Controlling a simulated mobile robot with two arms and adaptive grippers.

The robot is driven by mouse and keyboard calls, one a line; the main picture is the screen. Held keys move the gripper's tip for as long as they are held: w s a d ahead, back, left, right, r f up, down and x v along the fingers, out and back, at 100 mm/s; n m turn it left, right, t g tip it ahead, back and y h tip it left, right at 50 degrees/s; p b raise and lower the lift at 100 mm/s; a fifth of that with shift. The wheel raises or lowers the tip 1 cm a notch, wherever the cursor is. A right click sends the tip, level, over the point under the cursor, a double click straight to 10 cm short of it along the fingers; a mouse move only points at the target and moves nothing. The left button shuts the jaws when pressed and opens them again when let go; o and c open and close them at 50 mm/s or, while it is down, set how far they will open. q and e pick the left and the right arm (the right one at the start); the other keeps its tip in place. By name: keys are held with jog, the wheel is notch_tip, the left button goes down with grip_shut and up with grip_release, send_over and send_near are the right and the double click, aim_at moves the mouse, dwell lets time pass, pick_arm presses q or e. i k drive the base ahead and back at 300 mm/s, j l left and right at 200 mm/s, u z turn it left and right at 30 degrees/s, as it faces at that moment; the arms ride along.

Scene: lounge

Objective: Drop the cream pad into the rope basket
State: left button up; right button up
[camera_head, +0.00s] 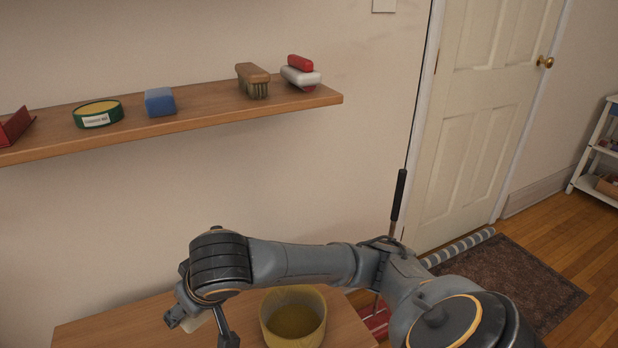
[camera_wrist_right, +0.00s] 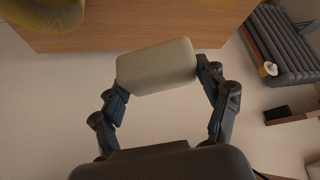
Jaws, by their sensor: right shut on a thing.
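The cream pad (camera_wrist_right: 157,67) is a pale rounded block in the right wrist view, clamped between the two fingers of my right gripper (camera_wrist_right: 162,80). In the head view my right gripper (camera_head: 203,322) is low, left of the rope basket, and largely hides the pad. The rope basket (camera_head: 291,297) is a round, open, yellow container standing on the wooden table. Part of it also shows at the upper left of the right wrist view (camera_wrist_right: 42,14), apart from the pad. My left gripper is not in view.
The wooden table (camera_head: 95,332) has bare surface left of the basket. A wall shelf (camera_head: 200,119) above holds a green tin (camera_head: 98,114), a blue block (camera_head: 159,102), a brush (camera_head: 253,80) and a red-and-white item (camera_head: 300,73). A dark-handled rod (camera_head: 398,195) stands right of the table.

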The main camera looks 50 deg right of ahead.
aim_at(300, 327)
jog(key=k+z, duration=0.15)
jog(key=z, duration=1.15)
jog(key=u, duration=1.05)
jog(key=l+u, duration=0.3)
jog(key=l, duration=0.6)
jog(key=k+l+u, duration=0.25)
jog(key=l, duration=0.65)
jog(key=i, duration=0.15)
